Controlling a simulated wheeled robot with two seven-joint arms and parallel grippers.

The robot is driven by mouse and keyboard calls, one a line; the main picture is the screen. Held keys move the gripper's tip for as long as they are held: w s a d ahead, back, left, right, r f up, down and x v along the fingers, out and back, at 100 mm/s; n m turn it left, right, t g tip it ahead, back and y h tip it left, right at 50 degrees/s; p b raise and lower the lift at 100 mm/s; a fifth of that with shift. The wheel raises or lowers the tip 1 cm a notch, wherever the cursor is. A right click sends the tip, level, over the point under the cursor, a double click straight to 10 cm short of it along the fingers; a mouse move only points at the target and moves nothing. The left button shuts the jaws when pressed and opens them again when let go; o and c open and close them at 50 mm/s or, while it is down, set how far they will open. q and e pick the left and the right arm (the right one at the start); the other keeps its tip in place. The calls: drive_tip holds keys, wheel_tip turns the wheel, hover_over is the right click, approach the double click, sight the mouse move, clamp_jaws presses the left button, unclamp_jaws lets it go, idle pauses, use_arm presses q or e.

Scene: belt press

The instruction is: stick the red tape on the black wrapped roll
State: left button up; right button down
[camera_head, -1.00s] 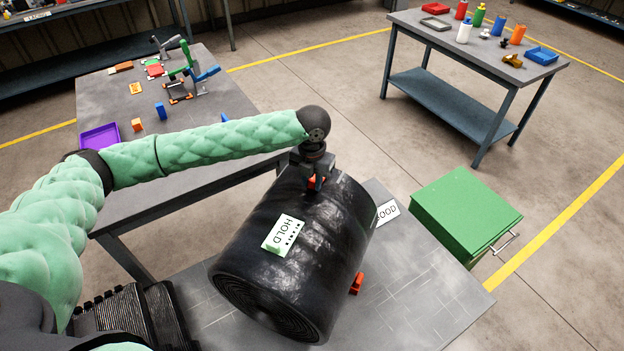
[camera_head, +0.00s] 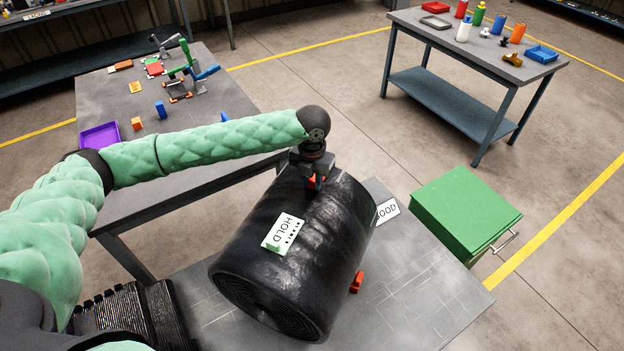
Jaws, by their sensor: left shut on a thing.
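The black wrapped roll (camera_head: 325,235) lies on its side on the grey table in front of me, its spiral end facing the lower left. My left gripper (camera_head: 314,184) points down at the roll's far upper edge and is shut on a small red piece, the red tape (camera_head: 311,183), mostly hidden by the fingers. I cannot tell whether the tape touches the wrap. A white HOLD label (camera_head: 284,233) with a green edge sits on the roll's upper side. My right gripper is not in view.
A red block (camera_head: 356,283) is beside the roll on the grey table (camera_head: 425,300). A white GOOD label (camera_head: 388,211) lies behind it. A green cabinet (camera_head: 466,208) stands to the right. A side table (camera_head: 225,165) at the left holds a purple tray (camera_head: 99,137) and tools.

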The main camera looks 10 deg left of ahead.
use_arm(q)
drive_tip(key=shift+f, duration=0.1)
drive_tip(key=shift+p, duration=0.3)
drive_tip(key=o, duration=1)
drive_tip(key=shift+o, duration=0.2)
drive_tip(key=shift+r+b, duration=0.5)
drive_tip(key=shift+r, duration=0.95)
wheel_tip(320, 180, up, 4)
drive_tip(key=shift+f+b, duration=0.25)
drive_tip(key=shift+b, duration=0.7)
drive_tip(key=shift+r, duration=0.75)
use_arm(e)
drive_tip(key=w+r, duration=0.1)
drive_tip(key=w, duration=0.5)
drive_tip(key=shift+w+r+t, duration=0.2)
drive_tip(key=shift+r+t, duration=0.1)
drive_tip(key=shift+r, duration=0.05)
use_arm(q)
drive_tip(key=shift+r, duration=0.3)
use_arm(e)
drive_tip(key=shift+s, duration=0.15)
